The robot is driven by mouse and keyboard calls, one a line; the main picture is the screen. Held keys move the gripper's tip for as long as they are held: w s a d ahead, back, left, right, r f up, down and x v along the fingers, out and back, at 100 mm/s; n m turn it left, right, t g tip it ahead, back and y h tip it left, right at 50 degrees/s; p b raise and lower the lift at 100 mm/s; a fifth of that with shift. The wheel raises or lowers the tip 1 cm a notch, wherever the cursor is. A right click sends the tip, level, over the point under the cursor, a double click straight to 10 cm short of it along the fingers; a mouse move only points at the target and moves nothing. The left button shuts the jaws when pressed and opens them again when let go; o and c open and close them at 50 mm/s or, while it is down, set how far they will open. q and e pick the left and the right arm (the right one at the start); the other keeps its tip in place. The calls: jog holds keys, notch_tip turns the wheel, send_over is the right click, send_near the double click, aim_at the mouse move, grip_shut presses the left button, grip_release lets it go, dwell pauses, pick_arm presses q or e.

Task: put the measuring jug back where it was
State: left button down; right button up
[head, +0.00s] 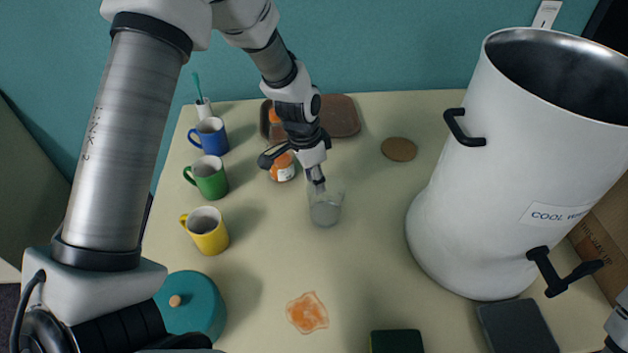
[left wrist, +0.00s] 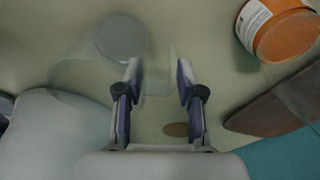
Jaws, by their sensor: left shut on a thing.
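The measuring jug (head: 325,209) is a clear, see-through vessel near the middle of the table in the head view. My left gripper (head: 317,182) comes down on its far side and is shut on it. In the left wrist view the jug's round base (left wrist: 121,38) shows faintly at upper left, and a clear part of it, seemingly the handle, lies between the fingertips (left wrist: 158,76). The jug looks about upright. I cannot tell whether its base touches the table. My right gripper is out of view.
Blue (head: 209,136), green (head: 207,178) and yellow (head: 205,231) mugs stand left. An orange jar (head: 283,170) and brown tray (head: 343,116) are behind. A cork disc (head: 399,149), a large white pot (head: 500,190), an orange spill (head: 308,313) and a teal pot (head: 195,306) surround clear tabletop.

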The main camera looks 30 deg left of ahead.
pick_arm(q)
jog(key=shift+a, duration=0.1)
jog(key=c, duration=0.7)
grip_release()
jog(key=shift+s, duration=0.1)
jog(key=shift+r, duration=0.3)
jog(key=r, duration=0.3)
jog(key=a+r+b, duration=0.1)
jog(key=r, duration=0.3)
jog(key=s+r, duration=0.1)
jog(key=r, duration=0.3)
jog(key=shift+a+r, duration=0.2)
jog(key=shift+r, duration=0.05)
jog(key=shift+w, duration=0.1)
